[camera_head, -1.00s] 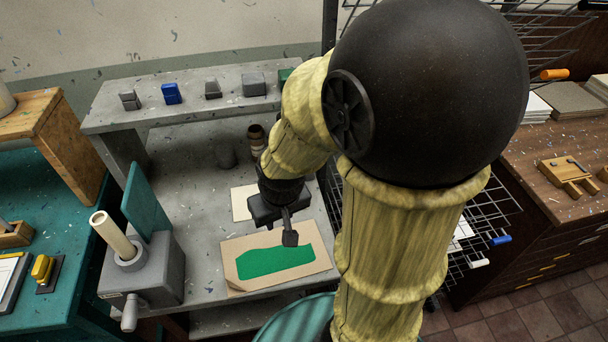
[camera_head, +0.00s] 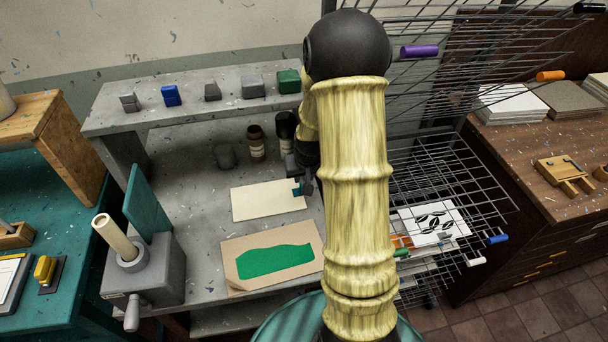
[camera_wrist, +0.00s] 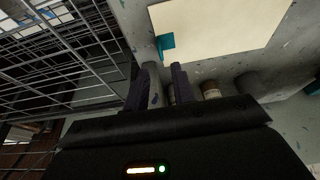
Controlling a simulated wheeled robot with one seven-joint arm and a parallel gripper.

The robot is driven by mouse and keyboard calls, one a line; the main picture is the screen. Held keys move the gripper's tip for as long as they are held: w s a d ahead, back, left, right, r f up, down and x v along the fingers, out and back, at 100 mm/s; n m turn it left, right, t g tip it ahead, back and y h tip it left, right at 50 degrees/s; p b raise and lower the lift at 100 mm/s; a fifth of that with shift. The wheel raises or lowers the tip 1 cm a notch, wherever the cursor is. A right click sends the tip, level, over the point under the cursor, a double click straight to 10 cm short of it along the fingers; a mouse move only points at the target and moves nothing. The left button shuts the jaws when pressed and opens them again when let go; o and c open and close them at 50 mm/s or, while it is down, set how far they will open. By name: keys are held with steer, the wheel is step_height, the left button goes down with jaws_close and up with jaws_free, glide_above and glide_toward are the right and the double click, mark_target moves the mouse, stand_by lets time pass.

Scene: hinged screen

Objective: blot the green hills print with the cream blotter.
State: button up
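The green hills print (camera_head: 275,262) is a green shape on a tan sheet (camera_head: 235,246), flat near the front of the grey bench. The cream blotter (camera_head: 262,203) lies flat just behind it, apart from it, with a teal tab at its right end. The wrist view also shows the blotter (camera_wrist: 225,28) and its teal tab (camera_wrist: 166,46). My gripper (camera_wrist: 163,70) is open, its two dark fingers apart with nothing between them, and the tab is just beyond the tips. In the head view my gripper (camera_head: 303,186) is partly hidden by my arm.
A wire drying rack (camera_head: 455,190) stands close to the right of the bench. A raised shelf (camera_head: 190,108) with several small blocks runs along the back. Bottles (camera_head: 256,143) stand behind the blotter. A grey device with a roller (camera_head: 150,270) is at the left.

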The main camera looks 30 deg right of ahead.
steer(key=shift+f, duration=0.1)
steer(key=b+x, duration=0.5)
steer(key=x, duration=0.3)
jaws_close()
